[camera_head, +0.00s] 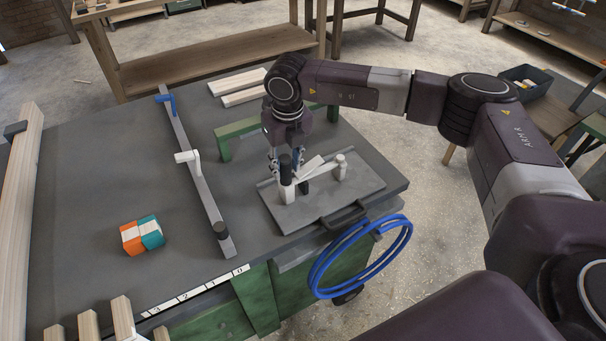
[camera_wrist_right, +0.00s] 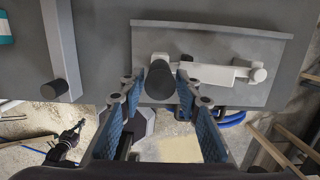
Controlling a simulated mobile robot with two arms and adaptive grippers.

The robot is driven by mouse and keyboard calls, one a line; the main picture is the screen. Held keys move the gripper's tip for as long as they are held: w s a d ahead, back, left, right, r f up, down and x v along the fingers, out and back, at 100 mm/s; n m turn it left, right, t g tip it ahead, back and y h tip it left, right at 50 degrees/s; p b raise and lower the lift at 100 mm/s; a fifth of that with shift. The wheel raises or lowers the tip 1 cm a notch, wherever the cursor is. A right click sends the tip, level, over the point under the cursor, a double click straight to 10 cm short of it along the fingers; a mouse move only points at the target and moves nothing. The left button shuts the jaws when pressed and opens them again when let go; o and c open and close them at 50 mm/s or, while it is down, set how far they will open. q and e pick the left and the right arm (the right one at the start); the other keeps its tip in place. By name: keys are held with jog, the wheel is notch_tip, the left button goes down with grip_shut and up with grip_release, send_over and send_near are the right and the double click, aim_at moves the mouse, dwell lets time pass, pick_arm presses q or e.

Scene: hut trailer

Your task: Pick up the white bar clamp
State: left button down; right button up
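The white bar clamp (camera_head: 325,172) lies on a grey board with a dark handle (camera_head: 275,214) at the right of the workbench. Its black grip (camera_wrist_right: 158,80) stands at its left end, and its white bar (camera_wrist_right: 215,74) runs right. My right gripper (camera_head: 287,160) is lowered over the black grip. In the right wrist view its blue-padded fingers (camera_wrist_right: 160,88) stand open on either side of the grip, with narrow gaps. A dark claw-like shape, apparently my left gripper (camera_wrist_right: 66,143), shows small at lower left in the wrist view; its opening is unclear.
A long grey bar clamp (camera_head: 205,195) with blue and white parts lies left of the board. An orange, white and teal block (camera_head: 142,236) sits farther left. A green frame (camera_head: 240,130) stands behind. Blue hoops (camera_head: 320,270) hang at the bench's front right.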

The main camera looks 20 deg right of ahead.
jog(key=f, duration=0.2)
jog(key=shift+w+f, duration=0.4)
jog(key=shift+s, duration=0.15)
jog(key=shift+c, duration=1)
grip_shut()
jog(key=shift+r, duration=0.1)
